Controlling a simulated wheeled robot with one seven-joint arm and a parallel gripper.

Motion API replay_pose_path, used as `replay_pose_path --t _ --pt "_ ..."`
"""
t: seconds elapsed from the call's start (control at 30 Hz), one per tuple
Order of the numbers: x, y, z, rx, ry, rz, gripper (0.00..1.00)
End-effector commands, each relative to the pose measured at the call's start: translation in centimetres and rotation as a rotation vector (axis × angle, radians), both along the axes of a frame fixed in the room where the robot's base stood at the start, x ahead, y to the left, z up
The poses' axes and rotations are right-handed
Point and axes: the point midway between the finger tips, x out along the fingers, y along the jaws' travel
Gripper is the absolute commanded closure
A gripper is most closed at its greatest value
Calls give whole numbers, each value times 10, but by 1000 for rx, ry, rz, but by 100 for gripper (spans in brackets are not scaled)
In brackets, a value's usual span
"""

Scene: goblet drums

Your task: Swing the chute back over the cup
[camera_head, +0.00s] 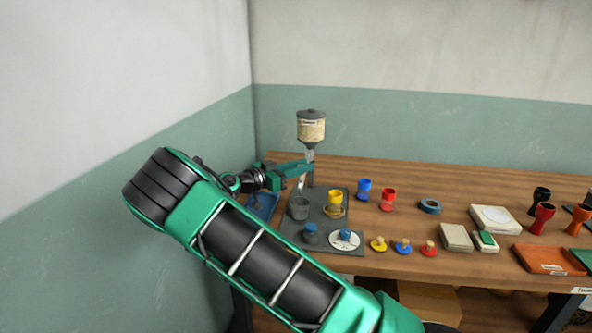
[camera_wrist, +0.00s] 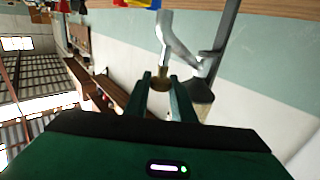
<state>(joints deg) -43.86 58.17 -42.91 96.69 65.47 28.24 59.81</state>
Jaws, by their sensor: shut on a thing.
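The chute (camera_head: 303,182) is a pale metal spout under the hopper (camera_head: 312,128) of a dispenser. In the wrist view the silver chute (camera_wrist: 176,35) bends away from the upright post. My gripper (camera_head: 309,167) is at the chute, just below the hopper. In the wrist view its two green fingers (camera_wrist: 163,86) are closed around a small brownish end piece of the chute. A yellow cup (camera_head: 335,198) stands on the grey base, right of a grey cup (camera_head: 300,208). In the head view the chute's lower end points down nearer the grey cup; its exact alignment is unclear.
Blue (camera_head: 364,187) and red (camera_head: 388,198) goblets stand to the right of the base (camera_head: 318,214). A blue tray (camera_head: 262,207) lies left. Several small knobbed pieces (camera_head: 403,246) line the front. My arm crosses the left foreground.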

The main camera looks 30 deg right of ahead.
Motion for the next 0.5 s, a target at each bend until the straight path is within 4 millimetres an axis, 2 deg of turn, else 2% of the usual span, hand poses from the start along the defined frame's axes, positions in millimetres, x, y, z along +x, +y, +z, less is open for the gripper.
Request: replay_pose_path --t 0.27,0.3,0.37,0.5 --pt "1 2 -1 2 0 5 100" --pt "1 2 -1 2 0 6 73" --pt "1 2 -1 2 0 5 58" --pt "1 1 0 1 0 4 58"
